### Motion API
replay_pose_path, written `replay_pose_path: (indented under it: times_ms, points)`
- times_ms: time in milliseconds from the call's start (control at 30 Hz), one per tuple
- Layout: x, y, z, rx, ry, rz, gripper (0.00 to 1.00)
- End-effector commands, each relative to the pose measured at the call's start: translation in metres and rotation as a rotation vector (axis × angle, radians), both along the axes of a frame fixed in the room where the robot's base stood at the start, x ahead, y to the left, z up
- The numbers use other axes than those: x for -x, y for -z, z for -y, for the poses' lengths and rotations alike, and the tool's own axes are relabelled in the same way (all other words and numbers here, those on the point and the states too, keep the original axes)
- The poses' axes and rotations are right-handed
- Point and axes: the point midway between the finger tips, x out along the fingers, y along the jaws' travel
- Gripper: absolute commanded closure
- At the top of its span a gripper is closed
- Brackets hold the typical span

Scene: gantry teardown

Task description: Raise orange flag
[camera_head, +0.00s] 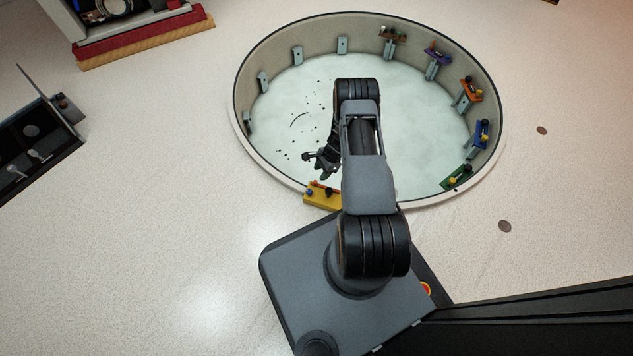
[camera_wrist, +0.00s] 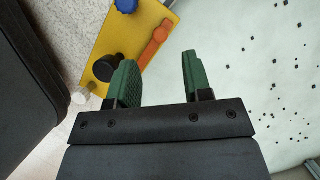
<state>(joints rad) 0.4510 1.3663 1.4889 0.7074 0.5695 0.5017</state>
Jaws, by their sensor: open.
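An orange bar (camera_wrist: 158,42), which may be the orange flag, lies flat along a yellow plate (camera_wrist: 98,62) in the wrist view. The plate also shows in the head view (camera_head: 322,201) at the near rim of the round pit. My gripper (camera_wrist: 158,72) is open and empty, its green fingers apart. The bar shows beyond the gap between them, with its lower end beside the left finger; I cannot tell whether they touch. In the head view my gripper (camera_head: 321,163) is just above the plate, and my arm hides part of it.
Coloured brackets, one orange (camera_head: 470,90), line the right wall of the round pit (camera_head: 243,125). A dark open box (camera_head: 40,150) stands far left.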

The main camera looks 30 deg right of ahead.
Motion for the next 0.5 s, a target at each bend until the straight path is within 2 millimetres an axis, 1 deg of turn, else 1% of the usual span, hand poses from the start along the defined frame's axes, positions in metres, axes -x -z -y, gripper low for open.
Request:
replay_pose_path:
  times_ms: [33,200,300,500]
  points:
    - [0.000,0.013,-0.004,0.000,-0.001,-0.001,0.54]
    - [0.000,0.035,-0.013,0.000,-0.002,0.000,0.54]
    - [-0.001,0.043,-0.017,0.000,-0.002,0.001,0.54]
    - [-0.001,0.051,-0.021,0.001,0.000,0.001,0.54]
